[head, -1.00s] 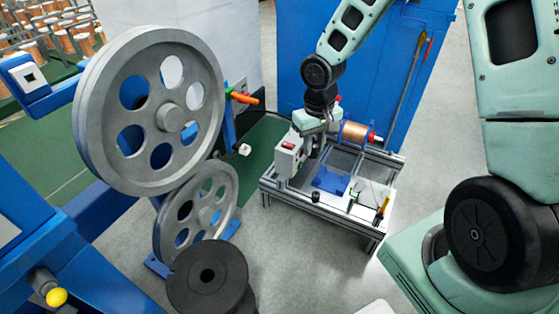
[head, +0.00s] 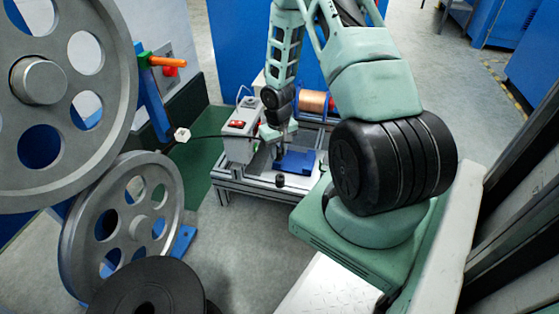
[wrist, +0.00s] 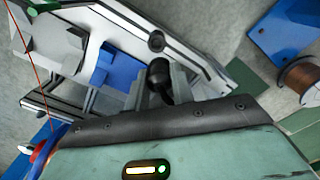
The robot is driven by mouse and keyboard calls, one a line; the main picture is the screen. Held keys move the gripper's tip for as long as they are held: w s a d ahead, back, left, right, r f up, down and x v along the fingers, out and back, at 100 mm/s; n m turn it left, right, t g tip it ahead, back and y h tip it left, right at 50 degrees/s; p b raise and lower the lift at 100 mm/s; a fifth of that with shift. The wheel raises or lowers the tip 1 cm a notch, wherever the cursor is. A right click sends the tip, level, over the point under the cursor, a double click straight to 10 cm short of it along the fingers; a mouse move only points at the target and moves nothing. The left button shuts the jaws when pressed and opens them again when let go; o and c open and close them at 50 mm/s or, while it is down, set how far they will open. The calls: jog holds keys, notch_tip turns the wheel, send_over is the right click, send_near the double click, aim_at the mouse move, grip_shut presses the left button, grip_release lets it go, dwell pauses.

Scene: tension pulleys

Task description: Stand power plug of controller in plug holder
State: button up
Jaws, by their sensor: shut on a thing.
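My gripper (head: 279,151) is low over the metal-framed bench, just right of the grey controller box (head: 238,143) with its red switch. In the wrist view my gripper (wrist: 170,82) is shut on a small black piece, which appears to be the power plug (wrist: 160,77). A short black cylinder, likely the plug holder (head: 279,181), stands on the bench's near side, in front of my gripper. In the wrist view a black ring that looks like it (wrist: 156,41) lies beyond the plug, apart from it.
A blue block (head: 297,161) lies right of my gripper on the bench, with a copper wire spool (head: 314,102) behind it. Large grey pulleys (head: 122,222) and a black disc (head: 148,290) stand at left. Grey floor is clear between them and the bench.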

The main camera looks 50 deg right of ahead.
jog(key=shift+s+d+f, duration=0.15)
jog(key=shift+d+f, duration=0.1)
jog(key=shift+f, duration=0.2)
notch_tip(320, 180, down, 7)
jog(key=b, duration=0.7)
jog(key=shift+r, duration=0.15)
dwell(0.4)
jog(key=shift+p, duration=0.65)
dwell(0.7)
jog(key=shift+f, duration=0.35)
jog(key=shift+f+b, duration=0.45)
jog(key=shift+f, duration=0.2)
